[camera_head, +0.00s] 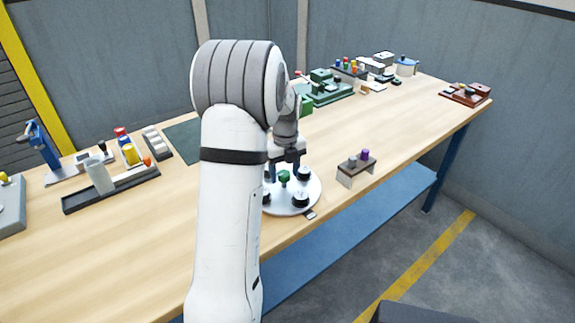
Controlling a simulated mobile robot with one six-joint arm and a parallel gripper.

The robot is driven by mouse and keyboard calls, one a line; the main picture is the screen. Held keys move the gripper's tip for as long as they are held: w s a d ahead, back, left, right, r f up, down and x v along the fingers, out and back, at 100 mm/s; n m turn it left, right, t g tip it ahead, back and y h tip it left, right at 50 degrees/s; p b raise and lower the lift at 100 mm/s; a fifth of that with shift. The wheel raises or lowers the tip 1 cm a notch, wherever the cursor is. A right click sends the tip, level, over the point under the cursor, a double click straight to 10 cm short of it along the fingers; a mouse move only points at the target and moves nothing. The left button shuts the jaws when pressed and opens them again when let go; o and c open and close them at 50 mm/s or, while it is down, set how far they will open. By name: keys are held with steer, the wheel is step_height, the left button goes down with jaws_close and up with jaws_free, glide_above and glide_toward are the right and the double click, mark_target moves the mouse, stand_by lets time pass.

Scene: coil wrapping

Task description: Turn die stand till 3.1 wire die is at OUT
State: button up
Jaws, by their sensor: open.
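The die stand (285,208) is a round light-grey turntable near the front edge of the bench, partly hidden behind my arm. It carries a green knob (284,177) in the middle and dark round dies, one at the right (302,171), one at the front right (300,199) and one at the left beside my arm. Their size labels are too small to read. A small dark tab (310,214) sits at the stand's front right rim; its marking is unreadable. My gripper (285,172) is open over the stand, its fingers pointing down around the green knob. Contact cannot be told.
A dark tray (110,190) and a blue press (40,145) are at the left. Green machinery (325,90) stands at the back. The bench right of the rack is clear.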

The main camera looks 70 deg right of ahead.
mark_target(285, 173)
step_height(285, 173, up, 8)
steer(key=shift+s+f, duration=0.1)
stand_by(0.4)
steer(key=shift+d, duration=0.1)
stand_by(0.4)
